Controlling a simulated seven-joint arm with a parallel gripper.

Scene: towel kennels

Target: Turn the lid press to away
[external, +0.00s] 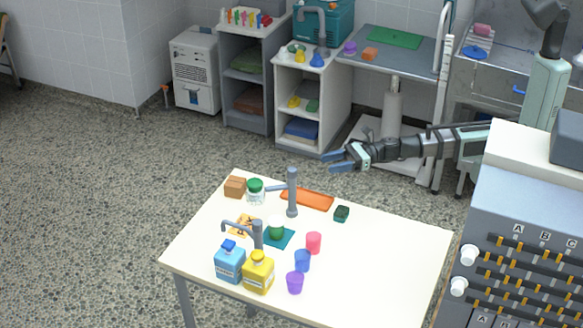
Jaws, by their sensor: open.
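Two grey posts with swing arms stand on the cream table (400,250), and I cannot tell for certain which is the lid press. The taller post (292,195) is near the middle, its short arm pointing left toward a jar with a green lid (256,191). The other post (257,237) is nearer the front, its bent arm reaching left above the blue bottle (230,263). My gripper (334,161) is open and empty, beyond the table's back edge, apart from both posts, with its fingers pointing left.
An orange tray (307,199), a brown box (235,187), a dark green block (341,213), a yellow bottle (258,272) and pink (313,243), blue (302,261) and purple (295,283) cups are on the table. Its right side is clear. A lettered rack (520,210) stands at right.

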